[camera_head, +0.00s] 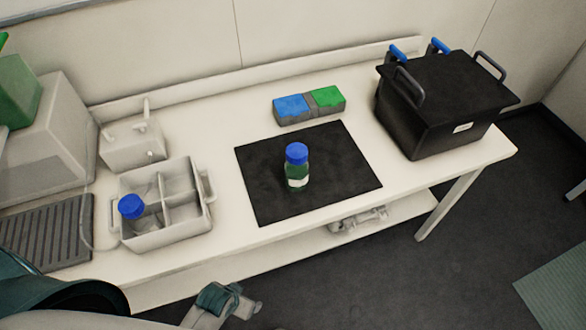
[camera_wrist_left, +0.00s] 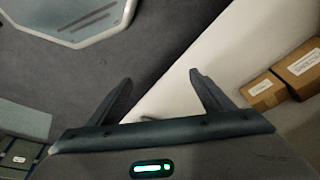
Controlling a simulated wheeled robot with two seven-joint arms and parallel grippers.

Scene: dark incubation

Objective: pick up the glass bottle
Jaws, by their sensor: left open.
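A glass bottle (camera_head: 297,168) with a blue cap and green contents stands upright on a black mat (camera_head: 345,170) in the middle of the bench. A second blue cap (camera_head: 131,206) shows in the left front compartment of a white divided caddy (camera_head: 165,236); the body below it is mostly hidden. My left gripper (camera_wrist_left: 160,85) is open and empty in the left wrist view, with its two fingers spread apart. The bottle does not show in that view.
A black lidded box (camera_head: 440,105) with handles stands at the right. A blue-and-green block (camera_head: 309,104) lies behind the mat. A dark ribbed rack (camera_head: 45,232) is at the left. Cardboard boxes (camera_wrist_left: 295,68) show in the left wrist view.

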